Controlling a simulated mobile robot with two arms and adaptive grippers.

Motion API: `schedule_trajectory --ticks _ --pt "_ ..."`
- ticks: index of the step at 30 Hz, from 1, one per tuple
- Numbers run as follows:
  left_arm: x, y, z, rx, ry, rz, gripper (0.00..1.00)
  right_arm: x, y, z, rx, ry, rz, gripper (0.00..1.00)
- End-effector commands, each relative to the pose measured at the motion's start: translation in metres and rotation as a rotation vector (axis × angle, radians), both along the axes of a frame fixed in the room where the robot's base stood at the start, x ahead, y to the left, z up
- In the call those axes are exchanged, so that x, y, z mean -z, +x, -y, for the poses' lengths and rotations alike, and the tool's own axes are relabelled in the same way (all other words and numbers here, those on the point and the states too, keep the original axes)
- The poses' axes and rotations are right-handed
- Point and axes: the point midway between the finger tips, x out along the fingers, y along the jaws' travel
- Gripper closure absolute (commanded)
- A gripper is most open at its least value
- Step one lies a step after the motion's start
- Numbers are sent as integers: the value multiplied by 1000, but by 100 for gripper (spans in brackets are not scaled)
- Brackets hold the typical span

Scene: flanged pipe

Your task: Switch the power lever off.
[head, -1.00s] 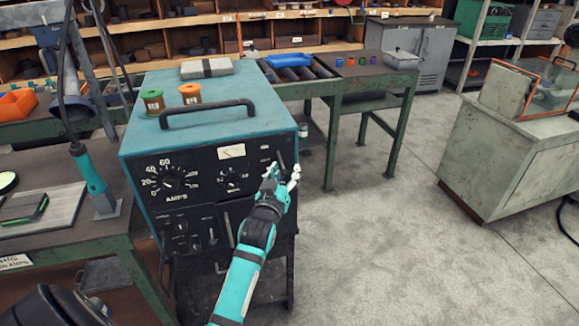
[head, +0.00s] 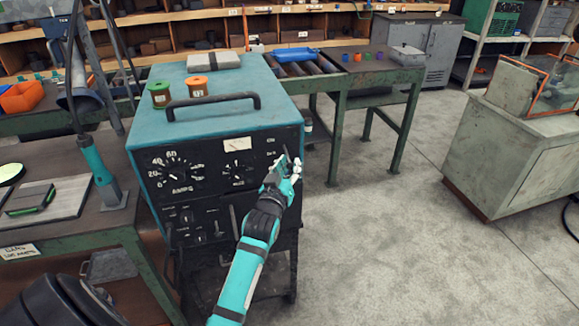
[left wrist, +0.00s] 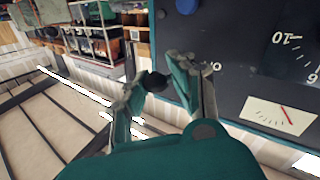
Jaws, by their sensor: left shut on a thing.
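The power lever shows in the left wrist view as a round black knob (left wrist: 156,82) beside the dark front panel. My left gripper (left wrist: 152,88) has its two fingers around this knob, shut on it. In the head view, my left gripper (head: 284,172) is at the right side of the front panel (head: 215,172) of a teal power unit (head: 222,108). There the hand hides the lever, so its position is not clear. A small label (left wrist: 214,66) near the finger is partly hidden. My right gripper is in neither view.
Two spools, green (head: 160,94) and orange (head: 196,87), stand on the unit behind its black handle (head: 212,102). A workbench (head: 60,185) is close on the left. A roller table (head: 345,80) stands behind. The floor (head: 370,235) to the right is open, up to a grey cabinet (head: 510,150).

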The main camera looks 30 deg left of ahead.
Motion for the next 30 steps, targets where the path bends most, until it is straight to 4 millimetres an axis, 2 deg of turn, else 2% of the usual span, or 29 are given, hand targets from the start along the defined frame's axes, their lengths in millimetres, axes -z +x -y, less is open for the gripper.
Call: schedule_trajectory --ticks 3,7,19,20,24,30 --pt "10 2 2 6 42 41 100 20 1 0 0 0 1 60" --pt "14 4 0 7 98 89 100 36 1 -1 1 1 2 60" --pt "9 5 1 7 131 114 100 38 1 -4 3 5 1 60" --pt "9 5 1 7 131 114 75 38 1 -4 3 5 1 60" --pt "9 4 0 6 130 113 57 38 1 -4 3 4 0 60" --pt "10 4 -1 4 128 111 56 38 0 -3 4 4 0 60"
